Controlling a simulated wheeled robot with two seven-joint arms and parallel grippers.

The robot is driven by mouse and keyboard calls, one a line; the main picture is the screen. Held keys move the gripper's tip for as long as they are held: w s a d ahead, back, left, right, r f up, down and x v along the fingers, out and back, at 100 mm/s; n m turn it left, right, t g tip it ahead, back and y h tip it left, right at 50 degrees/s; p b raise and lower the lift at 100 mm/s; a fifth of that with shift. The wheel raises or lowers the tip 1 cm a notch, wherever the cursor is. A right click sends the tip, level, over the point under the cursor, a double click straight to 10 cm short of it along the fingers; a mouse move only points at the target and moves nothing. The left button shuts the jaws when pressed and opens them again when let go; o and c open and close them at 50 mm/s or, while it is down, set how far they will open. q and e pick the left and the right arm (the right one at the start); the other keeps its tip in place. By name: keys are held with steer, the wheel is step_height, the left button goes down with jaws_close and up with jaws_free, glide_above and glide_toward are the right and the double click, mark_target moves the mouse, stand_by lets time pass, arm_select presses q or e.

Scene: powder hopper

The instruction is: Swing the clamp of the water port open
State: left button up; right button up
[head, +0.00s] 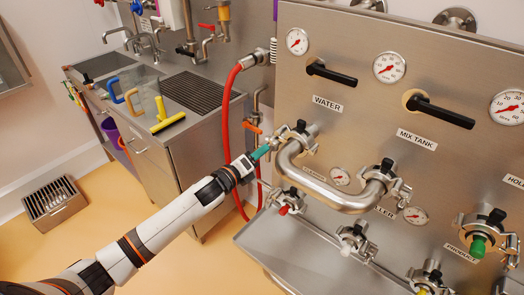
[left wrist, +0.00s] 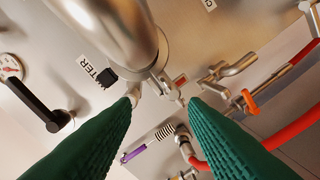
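The water port sits below the WATER label (head: 328,104). A curved steel pipe (head: 325,192) runs from it to another port lower right. The water port's clamp (head: 298,134), with a black knob, goes around the joint and looks closed. My left gripper (head: 261,152) has its green fingertips just left of this clamp. In the left wrist view the fingers (left wrist: 160,101) are apart, and a thin metal part of the clamp (left wrist: 158,84) shows between and beyond their tips. I cannot tell whether either finger touches it. My right gripper is not in view.
More ports with clamps and coloured caps line the panel, including a red cap (head: 284,210) just below and a green cap (head: 478,245) at the right. A red hose (head: 228,125) hangs left of the panel. A steel ledge (head: 300,262) juts out underneath.

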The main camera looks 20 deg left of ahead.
mark_target(277, 134)
arm_select(q)
steer(key=shift+m+h, duration=0.4)
steer(key=shift+m, duration=0.5)
steer(key=w+d+r+b, duration=0.1)
steer(key=w, duration=0.1)
steer(key=w+d+r+b, duration=0.1)
steer(key=w, duration=0.2)
steer(key=w+d+r+b, duration=0.1)
steer(key=w+d, duration=0.1)
steer(key=w, duration=0.1)
steer(key=shift+w+d+r, duration=0.1)
steer(key=shift+w+r, duration=0.05)
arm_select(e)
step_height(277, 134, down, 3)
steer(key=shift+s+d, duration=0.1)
arm_select(q)
steer(key=shift+c, duration=0.6)
